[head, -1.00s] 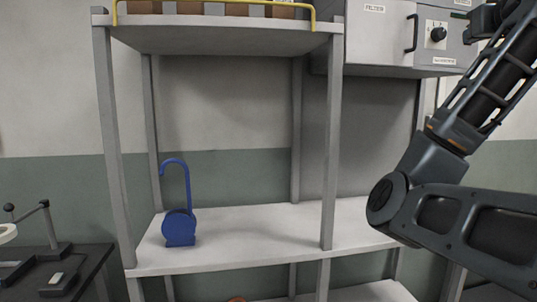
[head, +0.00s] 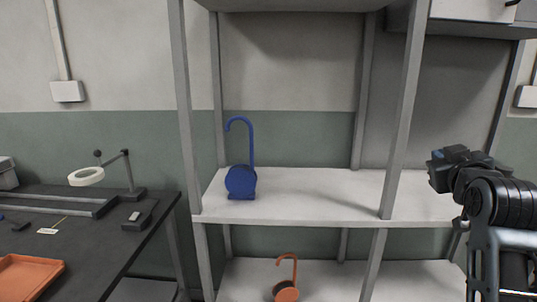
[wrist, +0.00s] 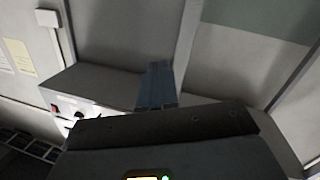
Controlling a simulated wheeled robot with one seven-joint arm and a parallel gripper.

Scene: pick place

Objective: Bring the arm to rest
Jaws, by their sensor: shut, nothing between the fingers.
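My arm is folded at the right edge of the head view. My gripper (head: 437,157) points left there, in front of the right part of the shelf unit and clear of the items on it. In the wrist view my gripper (wrist: 156,72) shows its two blue-grey fingers pressed together with nothing between them.
A grey shelf unit (head: 320,221) stands ahead. A blue hooked object (head: 241,182) stands on its middle shelf, and an orange hooked object (head: 287,293) is on the shelf below.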

